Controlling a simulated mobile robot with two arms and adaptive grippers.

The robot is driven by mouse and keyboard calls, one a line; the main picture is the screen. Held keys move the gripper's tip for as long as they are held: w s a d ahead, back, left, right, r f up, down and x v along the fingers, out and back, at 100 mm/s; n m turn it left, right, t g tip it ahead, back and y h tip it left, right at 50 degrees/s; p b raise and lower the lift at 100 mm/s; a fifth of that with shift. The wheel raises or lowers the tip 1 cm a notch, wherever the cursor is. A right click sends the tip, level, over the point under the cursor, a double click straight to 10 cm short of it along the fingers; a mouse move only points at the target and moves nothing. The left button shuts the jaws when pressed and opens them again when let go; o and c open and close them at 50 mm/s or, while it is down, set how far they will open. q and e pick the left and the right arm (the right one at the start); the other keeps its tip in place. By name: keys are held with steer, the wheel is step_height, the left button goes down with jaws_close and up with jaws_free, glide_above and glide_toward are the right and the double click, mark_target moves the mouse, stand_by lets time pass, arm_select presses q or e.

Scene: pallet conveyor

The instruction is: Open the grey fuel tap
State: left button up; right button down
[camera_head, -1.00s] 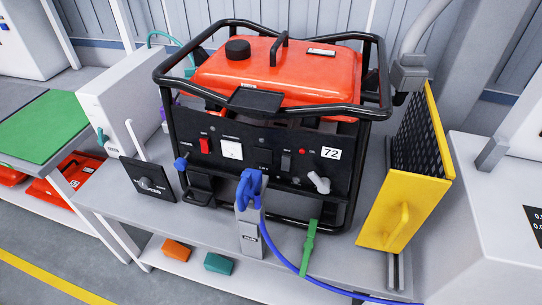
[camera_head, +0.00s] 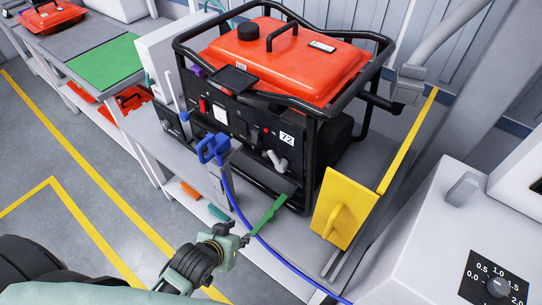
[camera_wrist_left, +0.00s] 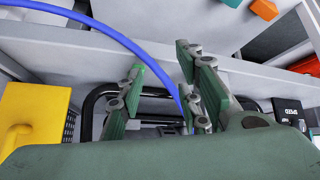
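The grey fuel tap (camera_head: 277,160) is a small light-grey lever low on the right of the orange generator's (camera_head: 290,62) black front panel, below the 72 label. In the head view it slants down to the right. My left gripper (camera_head: 230,236) is in front of the bench, below and left of the tap and clear of it. In the wrist view its green fingers (camera_wrist_left: 160,85) are spread apart with nothing held between them. I cannot make out the tap in that view. My right gripper is out of view.
A yellow panel (camera_head: 344,208) stands right of the generator. A white cabinet (camera_head: 440,230) fills the right side.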

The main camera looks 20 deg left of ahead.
arm_select(q)
steer(key=w+d+r+n+t+h, duration=0.1)
steer(key=w+r+n+t+h, duration=0.1)
steer(key=w+r+t, duration=0.55)
steer(key=n+t+h+p, duration=0.2)
steer(key=h, duration=0.1)
glide_toward(273, 160)
steer(key=w, duration=0.2)
steer(key=x, duration=0.2)
steer(key=p+x, duration=0.1)
steer(key=x, duration=0.3)
steer(key=shift+w+d+r, duration=0.1)
steer(key=shift+w+d, duration=0.1)
steer(key=shift+d, duration=0.2)
steer(key=shift+w+d, duration=0.15)
steer(key=shift+w, duration=0.25)
jaws_close()
